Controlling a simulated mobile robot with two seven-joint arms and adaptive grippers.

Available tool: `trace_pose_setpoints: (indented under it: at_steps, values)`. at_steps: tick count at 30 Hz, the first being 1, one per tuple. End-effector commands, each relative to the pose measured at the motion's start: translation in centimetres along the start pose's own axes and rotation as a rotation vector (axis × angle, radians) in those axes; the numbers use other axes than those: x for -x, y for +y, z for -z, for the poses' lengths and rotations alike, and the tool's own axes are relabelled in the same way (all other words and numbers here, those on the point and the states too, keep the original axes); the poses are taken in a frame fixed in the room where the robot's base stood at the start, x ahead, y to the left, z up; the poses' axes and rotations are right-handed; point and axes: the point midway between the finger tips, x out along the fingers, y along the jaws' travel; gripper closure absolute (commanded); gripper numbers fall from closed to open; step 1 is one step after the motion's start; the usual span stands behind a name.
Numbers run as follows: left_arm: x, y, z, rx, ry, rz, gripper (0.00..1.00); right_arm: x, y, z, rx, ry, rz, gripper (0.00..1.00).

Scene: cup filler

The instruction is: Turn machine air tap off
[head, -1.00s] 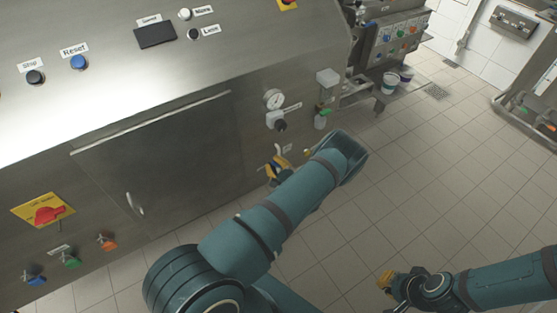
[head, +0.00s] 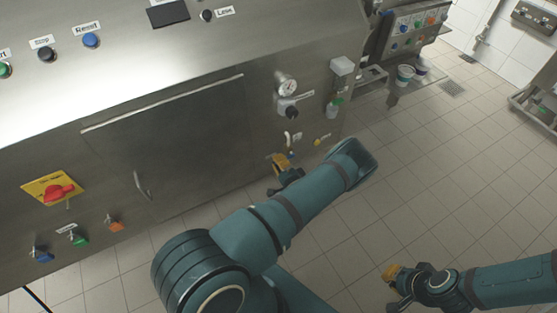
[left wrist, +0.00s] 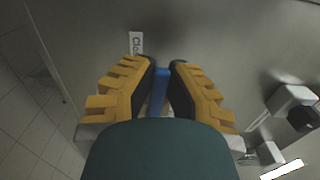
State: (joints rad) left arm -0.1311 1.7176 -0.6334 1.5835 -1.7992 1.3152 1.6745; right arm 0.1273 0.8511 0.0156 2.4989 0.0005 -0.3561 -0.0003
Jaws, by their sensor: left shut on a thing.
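The machine's air tap shows as a blue handle (left wrist: 160,88) in the left wrist view, between my left gripper's yellow fingers. My left gripper (left wrist: 163,82) is shut on it; a small white label beginning "Clo" (left wrist: 136,43) is just beyond the fingers. In the head view my left gripper (head: 282,163) is at the lower front of the steel machine (head: 185,140), below the pressure gauge, partly behind my arm. The tap's exact angle is hard to tell. My right gripper (head: 391,274) is over the floor at lower right, away from the machine; its opening is unclear.
A pressure gauge (head: 287,86) and black knob (head: 291,112) stick out above my left gripper. A red switch on a yellow plate (head: 55,189) and several small coloured taps are at the lower left. The tiled floor (head: 440,170) is clear.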

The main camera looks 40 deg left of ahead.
Motion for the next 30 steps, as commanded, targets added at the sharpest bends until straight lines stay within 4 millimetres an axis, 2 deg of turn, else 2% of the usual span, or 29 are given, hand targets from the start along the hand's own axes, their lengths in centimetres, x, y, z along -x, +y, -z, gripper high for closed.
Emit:
trace_pose_setpoints:
  at_steps: [8, 21, 22, 24, 30]
  values:
    - [-0.04, 0.45, 0.02, 0.07, 0.001, 0.0, 1.0, -0.11, 0.04, 0.02, 0.0, 0.001, 0.0, 1.0]
    - [-0.02, 0.52, 0.05, 0.079, 0.001, -0.001, 1.0, -0.12, 0.04, 0.02, 0.0, 0.001, 0.0, 1.0]
    - [-0.01, 0.53, 0.06, 0.079, 0.001, -0.001, 0.82, -0.12, 0.04, 0.02, 0.0, 0.001, 0.0, 1.0]
    - [-0.01, 0.52, 0.05, 0.079, 0.001, -0.001, 0.57, -0.12, 0.04, 0.02, 0.0, 0.001, 0.0, 1.0]
    - [0.0, 0.5, 0.05, 0.078, 0.001, 0.0, 0.55, -0.11, 0.04, 0.01, 0.0, 0.001, 0.0, 1.0]
